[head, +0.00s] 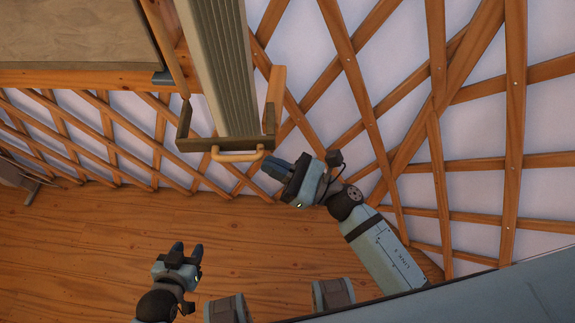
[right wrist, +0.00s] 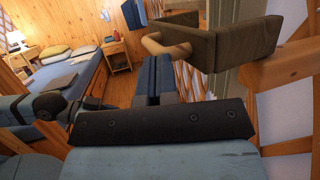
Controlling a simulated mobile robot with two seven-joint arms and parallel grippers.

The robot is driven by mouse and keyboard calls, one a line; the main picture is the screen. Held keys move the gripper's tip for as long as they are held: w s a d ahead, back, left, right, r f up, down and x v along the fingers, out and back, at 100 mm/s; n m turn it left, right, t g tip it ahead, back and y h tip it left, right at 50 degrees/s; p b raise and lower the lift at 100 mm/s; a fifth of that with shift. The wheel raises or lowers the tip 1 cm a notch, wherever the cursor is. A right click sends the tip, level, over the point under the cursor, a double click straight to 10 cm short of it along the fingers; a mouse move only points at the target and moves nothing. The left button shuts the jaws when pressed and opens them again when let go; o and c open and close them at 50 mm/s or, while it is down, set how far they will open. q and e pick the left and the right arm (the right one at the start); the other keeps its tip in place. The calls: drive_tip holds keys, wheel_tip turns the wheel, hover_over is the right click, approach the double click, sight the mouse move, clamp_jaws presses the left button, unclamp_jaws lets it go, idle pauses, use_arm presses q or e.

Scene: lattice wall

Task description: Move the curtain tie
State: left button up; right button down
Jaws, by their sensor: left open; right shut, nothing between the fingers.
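The curtain tie (head: 195,145) is a dark wooden U-shaped band around the lower part of a pale green pleated curtain (head: 222,65). A light wooden handle (head: 238,155) is on its front. My right gripper (head: 275,168) is shut and empty, just right of and below the handle in the head view. In the right wrist view the tie (right wrist: 228,45) and its handle (right wrist: 165,46) show just beyond the shut fingers (right wrist: 157,78); I cannot tell whether they touch. My left gripper (head: 187,249) is open and empty, low over the floor, well away from the tie.
A wooden lattice wall (head: 435,100) stands behind and to the right. A wood-framed panel (head: 75,35) is at the upper left. The wooden floor (head: 90,240) is clear at the lower left. The right wrist view also shows a bed (right wrist: 75,80) and a nightstand (right wrist: 122,50).

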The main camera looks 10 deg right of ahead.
use_arm(q)
drive_tip(key=shift+w+d+f+b, duration=0.1)
drive_tip(key=shift+w+b, duration=0.05)
drive_tip(key=shift+b, duration=0.25)
use_arm(e)
drive_tip(key=shift+w+a, duration=0.15)
drive_tip(key=shift+a, duration=0.75)
use_arm(q)
drive_tip(key=shift+d, duration=0.1)
drive_tip(key=shift+f, duration=0.2)
